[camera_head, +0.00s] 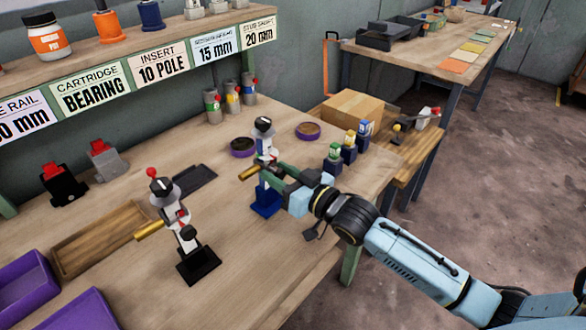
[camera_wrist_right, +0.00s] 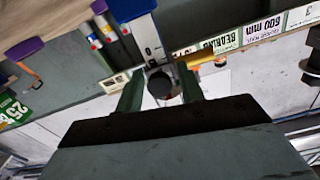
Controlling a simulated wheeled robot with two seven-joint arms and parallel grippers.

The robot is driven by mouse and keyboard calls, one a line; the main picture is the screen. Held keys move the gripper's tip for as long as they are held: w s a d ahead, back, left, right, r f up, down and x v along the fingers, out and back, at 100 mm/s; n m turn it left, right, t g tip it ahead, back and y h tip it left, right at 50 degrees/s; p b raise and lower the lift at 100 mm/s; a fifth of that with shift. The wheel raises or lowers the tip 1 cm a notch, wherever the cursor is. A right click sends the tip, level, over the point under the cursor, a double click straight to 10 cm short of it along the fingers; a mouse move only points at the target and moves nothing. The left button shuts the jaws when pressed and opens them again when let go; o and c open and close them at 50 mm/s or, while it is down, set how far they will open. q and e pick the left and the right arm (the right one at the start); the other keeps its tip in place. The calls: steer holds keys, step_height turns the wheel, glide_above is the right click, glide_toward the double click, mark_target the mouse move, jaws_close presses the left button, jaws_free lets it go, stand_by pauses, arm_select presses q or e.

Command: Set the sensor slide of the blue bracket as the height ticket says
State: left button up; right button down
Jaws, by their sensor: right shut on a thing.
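The blue bracket has a blue base (camera_head: 265,203) on the bench, a pale upright post with a dark top (camera_head: 263,124), and a brass cylinder (camera_head: 249,173) pointing left. My right gripper (camera_head: 274,172) reaches in from the right at mid-post and is shut on a part of the sensor slide. In the right wrist view a dark round knob (camera_wrist_right: 160,84) lies between the green fingers, and the brass cylinder (camera_wrist_right: 208,58) shows beyond them. The fingers hide most of the slide, and its scale is too small to read. I cannot tell which card is the height ticket. My left gripper is out of view.
A similar black bracket (camera_head: 198,265) stands front left. Shelf labels include a "15 mm" card (camera_head: 215,48) and a "20 mm" card (camera_head: 259,33). Purple round dishes (camera_head: 243,147), small blue-based parts (camera_head: 348,150) and a wooden tray (camera_head: 95,240) are nearby.

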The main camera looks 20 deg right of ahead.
steer(key=shift+a+f, duration=0.15)
steer(key=shift+f, duration=0.05)
steer(key=c, duration=1.2)
jaws_free()
steer(key=p+v, duration=0.1)
steer(key=v, duration=1.2)
steer(key=shift+s+p, duration=0.2)
steer(key=shift+p, duration=0.2)
steer(key=shift+r, duration=0.15)
